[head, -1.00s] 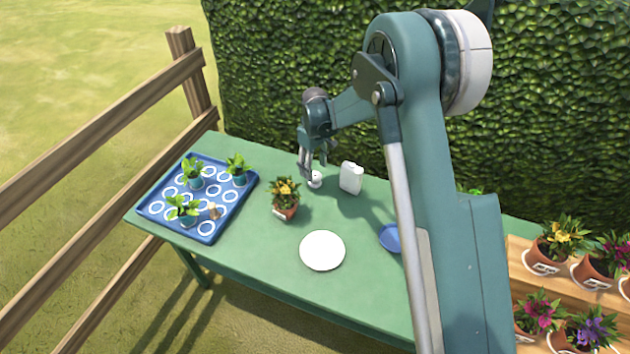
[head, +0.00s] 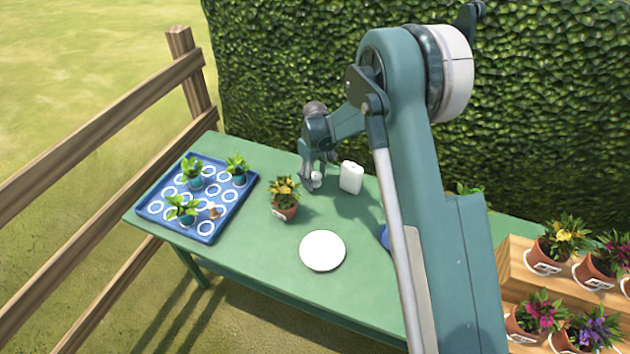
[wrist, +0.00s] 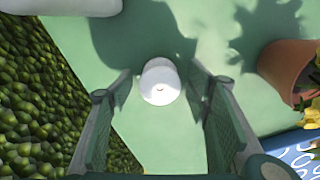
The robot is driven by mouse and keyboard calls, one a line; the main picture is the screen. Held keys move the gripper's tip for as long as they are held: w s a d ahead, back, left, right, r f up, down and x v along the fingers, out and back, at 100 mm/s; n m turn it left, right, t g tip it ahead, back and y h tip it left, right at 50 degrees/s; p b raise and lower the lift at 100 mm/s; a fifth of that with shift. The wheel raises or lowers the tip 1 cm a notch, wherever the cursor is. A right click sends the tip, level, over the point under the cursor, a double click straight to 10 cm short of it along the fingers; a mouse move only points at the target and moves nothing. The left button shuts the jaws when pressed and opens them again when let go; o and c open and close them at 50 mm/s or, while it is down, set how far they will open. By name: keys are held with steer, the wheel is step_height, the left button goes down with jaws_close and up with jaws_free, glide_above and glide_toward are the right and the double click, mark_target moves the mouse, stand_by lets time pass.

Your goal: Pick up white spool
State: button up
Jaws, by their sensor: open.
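The white spool (wrist: 160,82) stands on the green table in the wrist view, between the fingertips of my gripper (wrist: 160,97). My gripper is open, with one finger on each side of the spool and a small gap visible on both sides. In the head view my gripper (head: 313,182) is low over the back of the table, and the spool (head: 316,179) shows partly behind its fingers.
A white container (head: 351,177) stands just right of my gripper. A potted yellow flower (head: 285,208) is at the front left. A white disc (head: 322,251) lies in front. A blue tray (head: 207,229) with seedlings is at the left. A hedge (head: 300,70) rises behind the table.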

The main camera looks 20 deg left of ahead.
mark_target(315, 176)
stand_by(0.5)
steer(key=c, duration=0.9)
steer(key=shift+r+p, duration=0.55)
steer(key=shift+r, duration=4.5)
